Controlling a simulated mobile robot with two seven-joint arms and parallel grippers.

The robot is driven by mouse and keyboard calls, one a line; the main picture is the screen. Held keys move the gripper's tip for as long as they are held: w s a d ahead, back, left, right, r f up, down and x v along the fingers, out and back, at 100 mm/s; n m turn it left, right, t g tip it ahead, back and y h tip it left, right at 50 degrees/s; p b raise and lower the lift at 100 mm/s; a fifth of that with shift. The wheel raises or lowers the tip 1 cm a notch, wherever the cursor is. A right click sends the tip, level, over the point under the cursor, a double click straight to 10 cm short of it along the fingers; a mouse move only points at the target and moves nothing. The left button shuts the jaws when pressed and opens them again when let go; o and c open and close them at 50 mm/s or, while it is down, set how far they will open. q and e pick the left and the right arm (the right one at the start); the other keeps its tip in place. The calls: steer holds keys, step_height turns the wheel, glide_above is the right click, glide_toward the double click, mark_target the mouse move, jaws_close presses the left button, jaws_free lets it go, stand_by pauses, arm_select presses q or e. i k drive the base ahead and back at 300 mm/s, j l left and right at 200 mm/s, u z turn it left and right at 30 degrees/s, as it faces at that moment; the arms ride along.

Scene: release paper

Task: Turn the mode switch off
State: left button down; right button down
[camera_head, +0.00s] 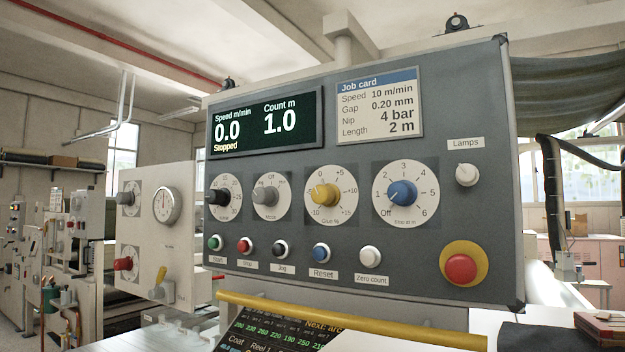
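A dark grey control panel (455,110) fills the middle of the head view. A grey knob (265,196) sits on a round white dial, second from the left in the row, with small position words around its top that are hard to read. The caption under it is too small to read surely, so I cannot confirm that it is the mode switch. Its pointer direction is unclear. A blue knob (402,193) on a numbered dial points to its lower left, towards "Off". The display (265,122) reads "Stopped", speed 0.0, count 1.0. Neither gripper is in view.
A black knob (219,197) and a yellow knob (325,195) flank the grey one. Several push buttons run below, with a red emergency button (461,268) at lower right. A yellow rail (350,322) crosses in front below. A lighter side panel (150,285) stands left.

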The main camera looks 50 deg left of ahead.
mark_target(268, 197)
steer(key=u, duration=1.5)
